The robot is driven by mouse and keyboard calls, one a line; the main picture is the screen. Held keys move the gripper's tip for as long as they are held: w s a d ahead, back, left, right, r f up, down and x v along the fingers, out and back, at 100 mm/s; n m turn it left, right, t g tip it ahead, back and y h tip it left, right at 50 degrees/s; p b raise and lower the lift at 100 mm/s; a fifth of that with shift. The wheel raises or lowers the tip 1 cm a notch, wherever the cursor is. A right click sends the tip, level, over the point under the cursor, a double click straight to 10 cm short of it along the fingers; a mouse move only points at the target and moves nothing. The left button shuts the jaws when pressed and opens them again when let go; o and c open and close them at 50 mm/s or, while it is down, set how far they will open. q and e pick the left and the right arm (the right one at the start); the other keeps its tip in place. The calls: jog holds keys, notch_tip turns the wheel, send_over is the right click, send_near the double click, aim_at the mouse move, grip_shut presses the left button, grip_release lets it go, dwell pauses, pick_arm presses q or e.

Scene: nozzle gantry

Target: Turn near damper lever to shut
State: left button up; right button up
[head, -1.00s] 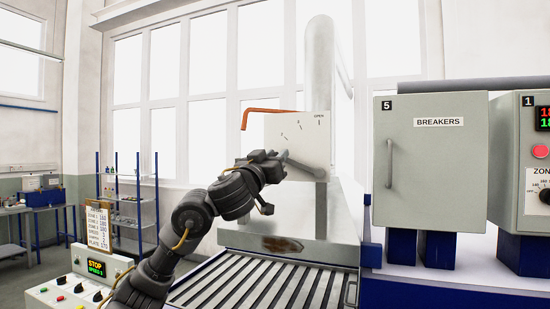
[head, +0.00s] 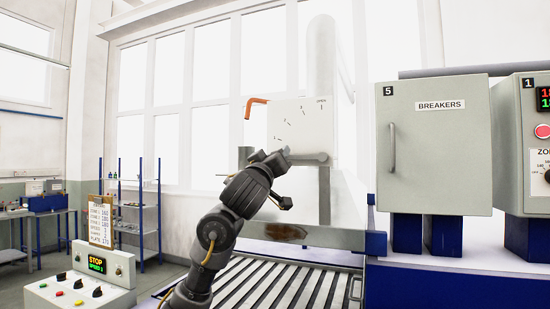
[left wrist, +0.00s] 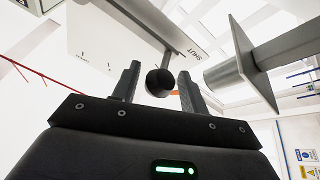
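The near damper's white plate (head: 300,122) has OPEN at its top right in the head view and a SHUT mark in the left wrist view (left wrist: 197,49). Its grey lever (head: 308,157) lies about level, with its left end at my left gripper (head: 284,160). In the left wrist view the lever's black knob (left wrist: 159,82) sits between the two fingers of the left gripper (left wrist: 157,84). The fingers stand apart, with a small gap showing on each side of the knob. Contact cannot be told. My right gripper is out of view.
An orange bent rod (head: 249,107) shows beside the plate's left edge. A grey pipe with a flange (left wrist: 252,62) is close to the right finger. Slatted rollers (head: 275,285) lie below the arm. The BREAKERS cabinet (head: 437,145) stands to the right.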

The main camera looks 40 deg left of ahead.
pick_arm(q)
jog(key=shift+o, duration=0.4)
jog(key=shift+s, duration=0.1)
jog(key=shift+s+d, duration=0.1)
jog(key=shift+s, duration=0.05)
jog(key=v, duration=1)
jog(key=shift+b, duration=0.4)
jog(key=shift+s+f, duration=0.1)
jog(key=shift+s, duration=0.05)
